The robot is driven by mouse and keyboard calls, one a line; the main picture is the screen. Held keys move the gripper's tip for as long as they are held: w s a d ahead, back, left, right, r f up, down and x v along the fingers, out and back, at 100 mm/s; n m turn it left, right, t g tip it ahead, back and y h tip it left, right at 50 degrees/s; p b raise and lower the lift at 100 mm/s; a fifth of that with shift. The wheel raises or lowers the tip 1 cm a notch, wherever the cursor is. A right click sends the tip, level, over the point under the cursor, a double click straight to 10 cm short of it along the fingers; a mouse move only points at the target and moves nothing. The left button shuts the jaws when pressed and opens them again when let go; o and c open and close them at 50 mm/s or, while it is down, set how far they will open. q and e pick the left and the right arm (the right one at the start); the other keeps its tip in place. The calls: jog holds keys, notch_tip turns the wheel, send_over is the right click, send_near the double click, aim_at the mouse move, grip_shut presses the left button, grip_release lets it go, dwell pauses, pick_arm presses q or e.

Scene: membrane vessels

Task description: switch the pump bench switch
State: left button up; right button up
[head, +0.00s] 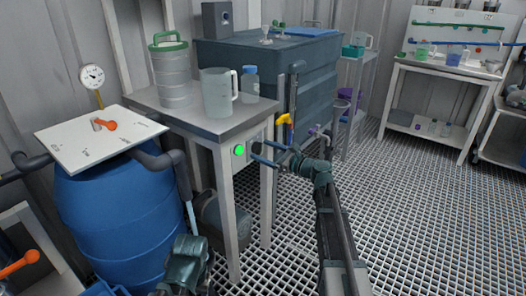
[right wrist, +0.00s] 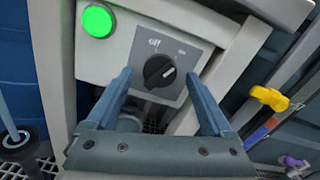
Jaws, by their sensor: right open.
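The pump bench switch (right wrist: 159,72) is a black rotary knob on a grey plate in the right wrist view. Labels stand above it, "off" at its upper left and a fainter one at its upper right. The knob's light mark appears to point to the right side; the exact setting is hard to tell. A lit green lamp (right wrist: 97,21) sits left of the plate; it also shows in the head view (head: 239,150). My right gripper (right wrist: 160,92) is open, its fingers on either side of the knob, apparently not touching it. My left gripper (head: 186,262) is low in the head view, its fingertips unclear.
The bench (head: 205,122) carries a green-lidded canister (head: 173,75), a jug (head: 216,93) and a bottle (head: 250,84). A blue barrel (head: 120,215) stands left. A yellow valve handle (right wrist: 269,98) and pipes lie right of the switch. Grated floor is open at right.

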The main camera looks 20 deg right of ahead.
jog(key=shift+w+a, duration=0.2)
jog(key=shift+w, duration=0.05)
jog(key=shift+c, duration=0.3)
grip_shut()
jog(key=shift+n, duration=0.3)
jog(key=n, duration=1.1)
jog(key=shift+n, duration=0.3)
dwell(0.4)
